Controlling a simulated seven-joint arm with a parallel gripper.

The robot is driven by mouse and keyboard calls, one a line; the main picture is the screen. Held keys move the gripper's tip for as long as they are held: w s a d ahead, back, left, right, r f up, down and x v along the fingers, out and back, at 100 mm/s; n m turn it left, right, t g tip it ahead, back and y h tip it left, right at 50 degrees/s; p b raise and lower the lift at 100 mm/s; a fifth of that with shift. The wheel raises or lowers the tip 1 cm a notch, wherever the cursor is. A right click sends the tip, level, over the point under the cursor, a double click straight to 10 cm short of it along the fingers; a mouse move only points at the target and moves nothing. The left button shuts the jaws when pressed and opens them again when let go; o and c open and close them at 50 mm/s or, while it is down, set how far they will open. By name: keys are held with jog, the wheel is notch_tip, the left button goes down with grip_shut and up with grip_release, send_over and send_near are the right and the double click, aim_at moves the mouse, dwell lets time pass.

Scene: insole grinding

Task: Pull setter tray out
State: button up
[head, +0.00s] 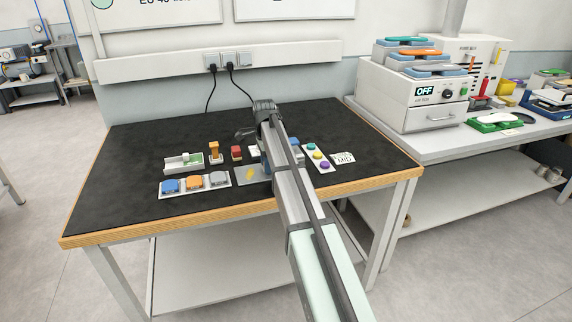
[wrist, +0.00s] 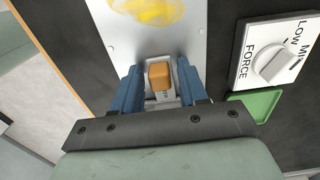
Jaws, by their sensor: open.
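My gripper (wrist: 162,78) is open in the wrist view, with one blue finger on each side of a small orange block (wrist: 160,76). The block sits on a pale silver part between the fingers. I cannot tell if the fingers touch it. Beyond it lies a flat metal plate (wrist: 150,40) with a yellow smear, which also shows in the head view (head: 251,176). No part is plainly marked as the setter tray, so I cannot tell which it is. In the head view my arm hides most of the gripper and the block.
A white FORCE dial panel (wrist: 275,55) and a green tray (wrist: 255,104) lie right of the gripper. On the black bench top (head: 130,150) stand a blue, orange and grey button strip (head: 228,184) and a colored-knob strip (head: 318,158). The bench's left side is clear.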

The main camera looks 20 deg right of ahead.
aim_at(243, 174)
jog(key=shift+f, duration=0.25)
jog(key=shift+r, duration=0.1)
dwell(0.3)
jog(key=c, duration=0.6)
jog(key=shift+a, duration=4.4)
jog(key=o, duration=0.6)
jog(key=shift+r, duration=0.1)
notch_tip(243, 174, up, 7)
jog(key=shift+w, duration=0.1)
